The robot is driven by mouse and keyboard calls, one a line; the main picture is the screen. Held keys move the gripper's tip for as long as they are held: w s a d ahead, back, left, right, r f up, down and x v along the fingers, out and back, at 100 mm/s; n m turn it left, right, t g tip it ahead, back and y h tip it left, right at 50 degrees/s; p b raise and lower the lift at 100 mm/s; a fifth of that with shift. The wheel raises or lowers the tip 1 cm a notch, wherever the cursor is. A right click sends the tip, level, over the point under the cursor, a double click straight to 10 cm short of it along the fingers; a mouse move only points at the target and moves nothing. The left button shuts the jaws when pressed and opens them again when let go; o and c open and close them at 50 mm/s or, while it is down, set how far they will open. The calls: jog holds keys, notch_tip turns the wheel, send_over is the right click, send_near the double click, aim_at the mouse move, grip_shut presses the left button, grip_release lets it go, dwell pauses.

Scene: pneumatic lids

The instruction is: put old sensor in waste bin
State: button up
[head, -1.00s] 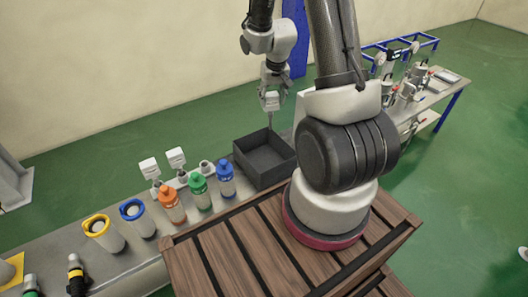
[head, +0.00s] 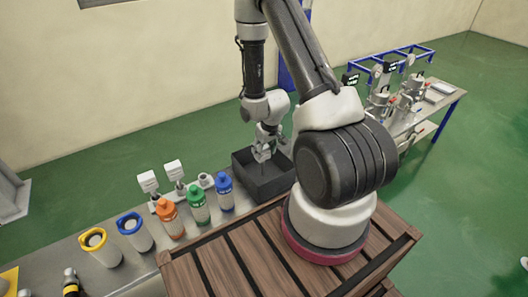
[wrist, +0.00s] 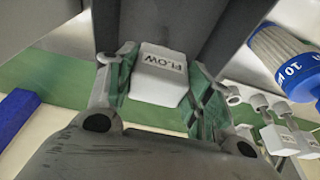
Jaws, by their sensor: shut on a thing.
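My gripper (head: 263,153) is at the mouth of a dark open-topped box (head: 262,188), which looks like the waste bin. In the wrist view, my gripper (wrist: 158,92) is shut on a white block-shaped sensor (wrist: 157,78) marked FLOW. The sensor's lower part is hidden between the fingers. Dark bin walls (wrist: 172,18) show beyond it in the wrist view. I cannot tell how far below the rim the sensor is. In the head view the sensor is too small to make out clearly.
Left of the bin, blue (head: 224,193), green (head: 197,205) and orange (head: 168,218) bottles stand close by on the bench. White sensor-like units (head: 174,172) stand behind them. Yellow-ringed (head: 97,247) and blue-ringed (head: 134,232) cylinders are farther left. A workbench (head: 438,98) with equipment is at right.

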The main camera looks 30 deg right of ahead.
jog(key=shift+f, duration=0.55)
jog(key=o, duration=1)
jog(key=shift+o, duration=0.2)
